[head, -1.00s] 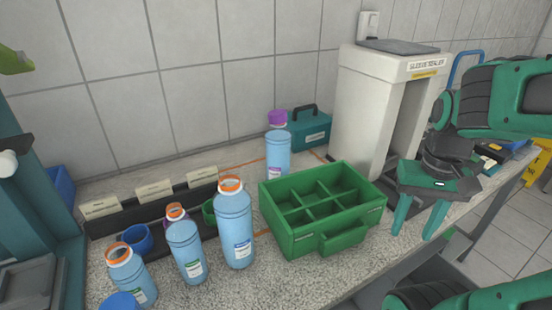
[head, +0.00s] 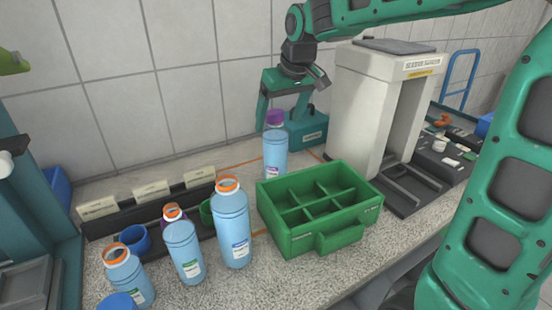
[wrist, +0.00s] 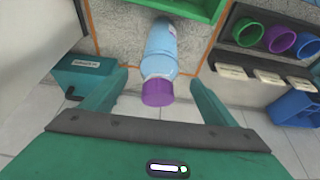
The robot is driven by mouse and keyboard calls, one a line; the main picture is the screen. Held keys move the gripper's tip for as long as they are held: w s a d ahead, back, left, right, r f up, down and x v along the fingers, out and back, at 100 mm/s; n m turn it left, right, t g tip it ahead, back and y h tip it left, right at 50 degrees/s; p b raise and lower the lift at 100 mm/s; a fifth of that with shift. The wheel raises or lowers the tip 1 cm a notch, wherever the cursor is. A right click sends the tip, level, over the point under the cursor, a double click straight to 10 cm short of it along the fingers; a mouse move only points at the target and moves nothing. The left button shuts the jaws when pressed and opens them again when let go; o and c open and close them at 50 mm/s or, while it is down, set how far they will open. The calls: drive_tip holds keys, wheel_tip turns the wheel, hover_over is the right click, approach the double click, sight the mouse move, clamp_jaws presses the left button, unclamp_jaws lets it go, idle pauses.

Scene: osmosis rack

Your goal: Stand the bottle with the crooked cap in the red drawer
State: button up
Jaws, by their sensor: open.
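A blue bottle (head: 275,155) with a purple cap (head: 274,117) stands upright behind the green divided drawer (head: 348,228). In the wrist view the purple cap (wrist: 157,92) lies between my open fingers, with the bottle (wrist: 161,50) beyond it; whether the cap is crooked is unclear. My gripper (head: 282,122) is open and empty, fingers pointing down around the cap's level. Three more blue bottles with orange neck rings stand at the front left: a tall one (head: 233,230), a middle one (head: 184,250) and a short one (head: 130,276). No red drawer shows.
A white sleeve sealer (head: 362,110) stands right of the drawer. A teal box (head: 312,133) sits close behind the bottle, by the wall. A dark labelled rack (head: 125,217) with coloured cups is at left. The drawer's compartments look empty.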

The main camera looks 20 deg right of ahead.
sight(275, 136)
drive_tip(key=shift+x, duration=3.95)
drive_tip(key=shift+s, duration=0.1)
drive_tip(key=shift+c, duration=0.2)
clamp_jaws()
